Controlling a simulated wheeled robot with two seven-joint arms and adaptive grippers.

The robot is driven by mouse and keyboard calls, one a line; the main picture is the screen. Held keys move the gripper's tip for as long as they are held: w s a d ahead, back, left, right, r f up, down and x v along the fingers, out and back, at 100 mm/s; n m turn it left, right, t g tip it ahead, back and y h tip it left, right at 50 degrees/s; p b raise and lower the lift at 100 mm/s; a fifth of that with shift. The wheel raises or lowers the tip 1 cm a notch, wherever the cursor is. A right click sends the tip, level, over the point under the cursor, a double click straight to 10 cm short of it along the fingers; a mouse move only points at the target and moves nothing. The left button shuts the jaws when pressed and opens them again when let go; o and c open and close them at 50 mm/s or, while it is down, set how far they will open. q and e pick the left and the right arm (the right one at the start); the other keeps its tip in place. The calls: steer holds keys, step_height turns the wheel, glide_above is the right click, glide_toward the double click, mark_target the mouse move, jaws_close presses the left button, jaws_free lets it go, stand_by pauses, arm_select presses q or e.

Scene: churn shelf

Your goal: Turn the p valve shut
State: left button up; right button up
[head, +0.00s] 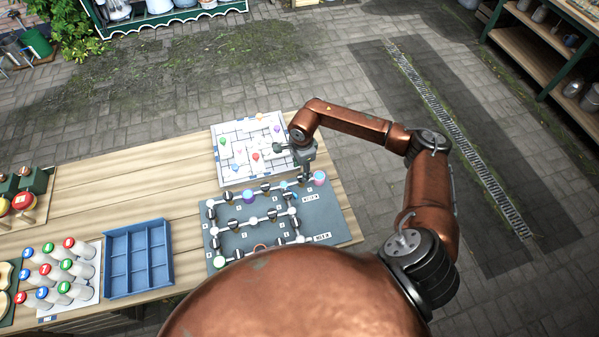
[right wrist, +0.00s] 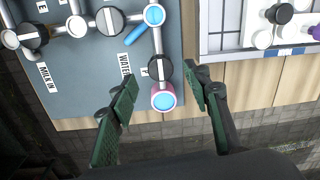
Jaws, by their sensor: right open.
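The pipe board (head: 325,222) is a grey panel with silver pipes and black round valves, each with a pale stripe, at the table's right end. My right gripper (head: 307,172) is over its far right part. In the right wrist view, my right gripper (right wrist: 161,80) is open, its green-padded fingers on either side of a black valve (right wrist: 160,68) on a pipe above a pink-rimmed blue end (right wrist: 163,99). No contact shows. Another black valve (right wrist: 110,19) sits further up the board. My left gripper is out of view.
A white board (head: 228,170) with coloured pins lies just beyond the pipe board. A blue divided tray (head: 137,257) and several capped bottles (head: 68,268) stand to the left. The wooden tabletop (head: 160,185) is clear in the middle. The paved ground lies beyond the table's right edge.

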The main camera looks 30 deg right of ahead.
mark_target(301, 175)
step_height(301, 175, down, 4)
steer(key=shift+d+r+p, duration=0.15)
steer(key=shift+r+p, duration=0.05)
steer(key=shift+p, duration=0.1)
steer(key=shift+f, duration=0.4)
steer(key=c, duration=1.1)
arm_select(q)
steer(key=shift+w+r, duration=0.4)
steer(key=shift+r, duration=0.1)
arm_select(e)
steer(key=shift+c, duration=0.3)
